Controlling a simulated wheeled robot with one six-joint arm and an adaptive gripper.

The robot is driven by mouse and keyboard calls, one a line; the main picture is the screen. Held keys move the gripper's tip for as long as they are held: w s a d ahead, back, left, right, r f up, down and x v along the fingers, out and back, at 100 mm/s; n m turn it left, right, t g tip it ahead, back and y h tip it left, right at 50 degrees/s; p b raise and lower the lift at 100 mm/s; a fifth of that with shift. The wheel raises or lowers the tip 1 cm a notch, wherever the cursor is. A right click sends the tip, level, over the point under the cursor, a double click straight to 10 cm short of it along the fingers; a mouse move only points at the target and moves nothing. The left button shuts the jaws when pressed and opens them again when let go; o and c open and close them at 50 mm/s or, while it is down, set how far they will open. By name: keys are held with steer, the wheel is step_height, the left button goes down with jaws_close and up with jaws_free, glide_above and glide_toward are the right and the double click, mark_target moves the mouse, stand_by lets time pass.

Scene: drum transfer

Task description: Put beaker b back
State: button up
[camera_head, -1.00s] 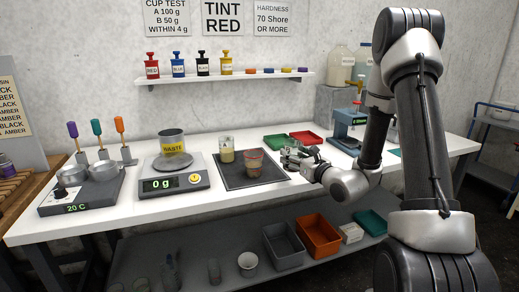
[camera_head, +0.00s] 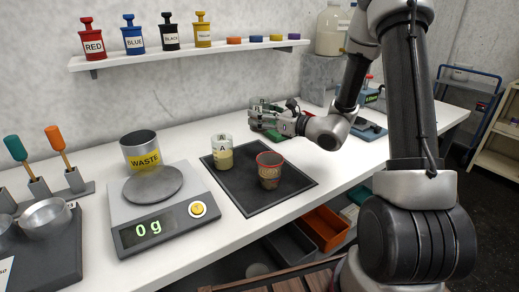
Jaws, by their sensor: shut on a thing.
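My gripper (camera_head: 276,118) is at the back of the bench, behind and to the right of the dark mat (camera_head: 240,192). Beaker A (camera_head: 222,155), clear with yellowish contents, stands upright on the mat's back left part. A red-rimmed cup (camera_head: 270,172) stands upright on the mat, to the right of beaker A. Both are apart from my gripper.
A scale (camera_head: 118,215) reading 0 g, with a waste pot (camera_head: 142,150) behind it, is left of the mat. A shelf (camera_head: 190,56) with several colour bottles hangs above. The white bench (camera_head: 330,165) is clear right of the mat.

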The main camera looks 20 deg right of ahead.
step_height(320, 180, down, 9)
steer(key=shift+f, duration=0.1)
stand_by(0.3)
steer(key=o, duration=1.2)
steer(key=shift+c, duration=0.2)
steer(key=shift+s+d, duration=0.1)
steer(key=shift+s, duration=0.1)
steer(key=v, duration=1.1)
steer(key=shift+s+d, duration=0.2)
